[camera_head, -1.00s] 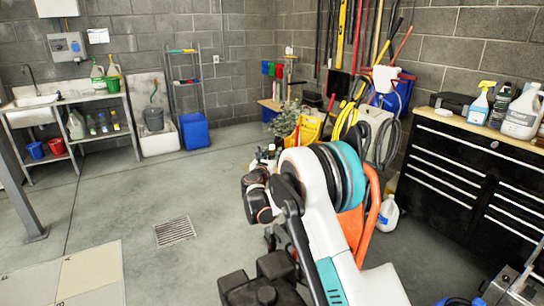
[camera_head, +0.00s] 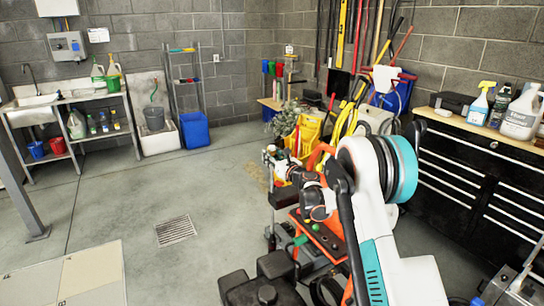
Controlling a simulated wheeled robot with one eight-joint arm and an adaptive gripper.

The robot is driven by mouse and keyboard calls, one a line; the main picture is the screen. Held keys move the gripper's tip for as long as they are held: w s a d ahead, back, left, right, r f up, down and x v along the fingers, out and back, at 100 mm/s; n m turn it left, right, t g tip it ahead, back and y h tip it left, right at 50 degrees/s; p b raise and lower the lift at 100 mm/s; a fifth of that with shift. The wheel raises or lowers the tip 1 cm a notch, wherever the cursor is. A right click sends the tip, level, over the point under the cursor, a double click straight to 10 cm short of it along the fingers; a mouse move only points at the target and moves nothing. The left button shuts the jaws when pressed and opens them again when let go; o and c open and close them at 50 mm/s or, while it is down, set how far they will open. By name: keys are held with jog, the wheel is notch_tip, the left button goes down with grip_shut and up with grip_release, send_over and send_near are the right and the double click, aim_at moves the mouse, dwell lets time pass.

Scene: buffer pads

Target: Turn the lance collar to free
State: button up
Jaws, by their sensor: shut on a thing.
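My gripper (camera_head: 284,168) is small and partly covered by my own wrist, just left of the arm's dark joints. It is shut on a small part at the upper left of an orange-and-dark wheeled machine (camera_head: 326,240). I take this part for the lance collar, but its shape and turn position are too small to make out. Green knobs show on the machine's top. My white and teal arm hides much of the machine's right side.
A yellow mop bucket (camera_head: 308,134) and hoses stand behind the machine. A black tool cabinet (camera_head: 450,180) with bottles on top is at the right. The floor to the left, around the drain grate (camera_head: 176,230), is clear.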

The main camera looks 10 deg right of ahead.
jog(key=n+g+y, duration=0.2)
jog(key=n+y, duration=0.1)
jog(key=y, duration=0.1)
jog(key=shift+w+d+y, duration=0.1)
jog(key=shift+d+y, duration=0.05)
jog(key=shift+y, duration=0.25)
jog(key=shift+n+g+y+p, duration=0.45)
jog(key=shift+n+g+y, duration=1.35)
jog(key=shift+g, duration=0.2)
jog(key=o, duration=1.1)
jog(key=shift+c, duration=0.2)
